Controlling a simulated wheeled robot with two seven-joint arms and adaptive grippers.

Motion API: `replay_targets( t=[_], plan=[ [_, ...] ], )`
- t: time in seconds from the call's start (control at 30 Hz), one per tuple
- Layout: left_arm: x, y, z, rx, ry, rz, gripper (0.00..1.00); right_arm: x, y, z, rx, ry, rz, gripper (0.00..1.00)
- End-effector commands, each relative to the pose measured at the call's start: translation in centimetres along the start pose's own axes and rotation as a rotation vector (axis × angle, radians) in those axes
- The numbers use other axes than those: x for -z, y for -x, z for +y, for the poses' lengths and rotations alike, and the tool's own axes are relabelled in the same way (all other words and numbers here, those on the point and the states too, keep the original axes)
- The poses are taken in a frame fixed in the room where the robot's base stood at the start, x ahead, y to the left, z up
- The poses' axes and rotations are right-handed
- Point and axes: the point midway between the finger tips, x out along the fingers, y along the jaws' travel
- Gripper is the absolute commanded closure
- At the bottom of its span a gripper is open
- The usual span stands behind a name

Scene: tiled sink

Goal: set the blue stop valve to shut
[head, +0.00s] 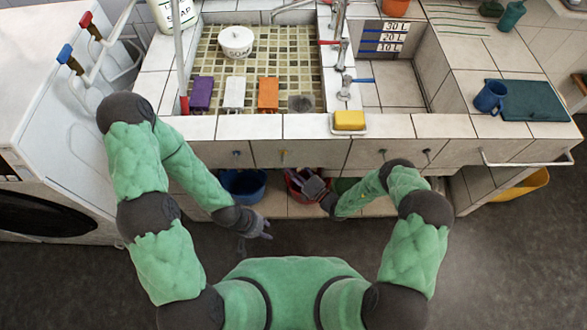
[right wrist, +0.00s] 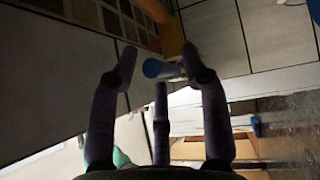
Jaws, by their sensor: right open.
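A blue-handled valve (head: 65,54) with a brownish body sits on a white pipe above the washing machine, at the upper left, beside a red-handled one. My left gripper (head: 255,232) is low in front of the sink unit, apart from the valve, with its fingers spread and empty. My right gripper (head: 312,186) is in front of the shelf under the sink, far from that valve. In the right wrist view its three fingers (right wrist: 160,72) are open. A blue cylinder end (right wrist: 152,68) shows between them; I cannot tell which object it belongs to or whether they touch.
A blue bucket (head: 243,185) stands on the low shelf; a red one is partly hidden by my right gripper. A yellow sponge (head: 349,120) lies on the counter edge. The washing machine (head: 60,150) fills the left side.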

Motion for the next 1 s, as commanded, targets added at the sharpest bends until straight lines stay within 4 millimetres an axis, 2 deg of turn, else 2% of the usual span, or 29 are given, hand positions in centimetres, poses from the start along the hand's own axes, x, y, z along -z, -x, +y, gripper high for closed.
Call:
replay_targets(
  t=[0.17, 0.23, 0.33, 0.37, 0.73, 1.0],
  plan=[
    [0.0, 0.0, 0.0, 0.000, 0.000, 0.000, 0.60, 0.0, 0.0, 0.0, 0.000, 0.000, 0.000, 0.54],
    [0.0, 0.0, 0.0, 0.000, 0.000, 0.000, 0.60, 0.0, 0.0, 0.0, 0.000, 0.000, 0.000, 0.68],
    [0.0, 0.0, 0.0, 0.000, 0.000, 0.000, 0.60, 0.0, 0.0, 0.0, 0.000, 0.000, 0.000, 0.96],
    [0.0, 0.0, 0.0, 0.000, 0.000, 0.000, 0.60, 0.0, 0.0, 0.0, 0.000, 0.000, 0.000, 1.00],
    [0.0, -0.6, -0.2, 0.000, 0.000, 0.000, 0.60, 0.0, 0.0, -0.4, -0.017, -0.015, -0.004, 1.00],
    [0.1, -3.1, -1.1, 0.000, 0.000, 0.000, 0.60, -0.5, -0.3, -1.8, -0.112, -0.110, -0.030, 1.00]
  ],
)
